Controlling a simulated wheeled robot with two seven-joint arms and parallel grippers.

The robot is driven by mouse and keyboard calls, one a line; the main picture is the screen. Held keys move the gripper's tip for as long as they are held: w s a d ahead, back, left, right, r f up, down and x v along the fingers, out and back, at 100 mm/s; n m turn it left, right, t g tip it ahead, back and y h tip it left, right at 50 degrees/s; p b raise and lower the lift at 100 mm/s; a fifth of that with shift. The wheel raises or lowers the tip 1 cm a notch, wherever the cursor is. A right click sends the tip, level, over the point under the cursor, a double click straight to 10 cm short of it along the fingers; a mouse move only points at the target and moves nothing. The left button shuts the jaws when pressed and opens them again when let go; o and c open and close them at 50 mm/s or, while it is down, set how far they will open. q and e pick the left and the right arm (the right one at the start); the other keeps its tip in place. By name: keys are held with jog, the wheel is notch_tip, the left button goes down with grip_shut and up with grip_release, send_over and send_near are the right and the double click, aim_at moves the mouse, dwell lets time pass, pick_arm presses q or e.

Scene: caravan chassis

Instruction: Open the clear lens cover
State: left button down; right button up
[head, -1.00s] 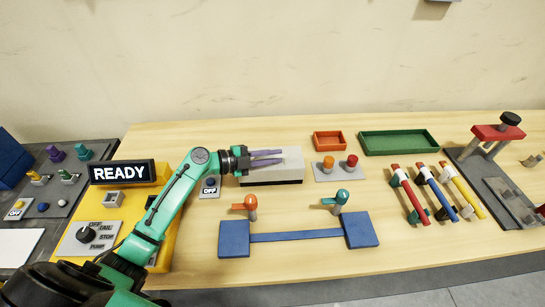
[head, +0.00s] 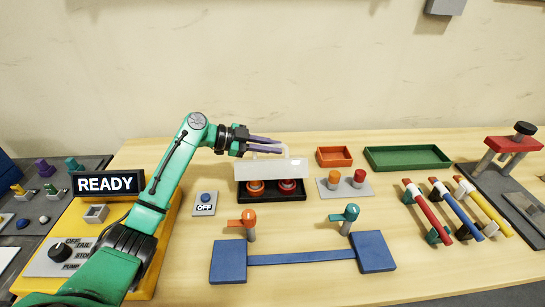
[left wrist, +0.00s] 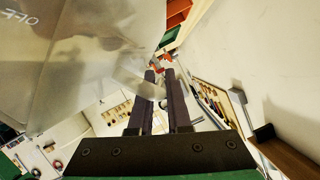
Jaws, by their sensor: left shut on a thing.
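The clear lens cover (head: 270,171) is a whitish, see-through panel, tilted up at the back of a dark base (head: 272,197). Two round orange-red lenses (head: 256,188) show uncovered in front of it. My left gripper (head: 281,146) is shut on the cover's handle, at its upper edge. In the left wrist view the cover (left wrist: 65,55) fills the upper left, with my fingers (left wrist: 160,80) close together beside it. My right gripper is not in view.
An orange tray (head: 334,157) and a plate with orange and red knobs (head: 344,194) stand to the right. Two lever valves (head: 347,213) stand in front. Bare wall is behind.

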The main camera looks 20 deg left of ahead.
pick_arm(q)
jog(key=shift+w, duration=0.2)
dwell(0.3)
jog(key=c, duration=1.2)
grip_release()
jog(key=shift+a, duration=0.1)
jog(key=shift+o, duration=0.2)
jog(key=shift+a, duration=0.1)
jog(key=b+v, duration=0.4)
jog(key=v, duration=1)
jog(key=shift+a+b, duration=0.15)
jog(key=shift+b, duration=0.15)
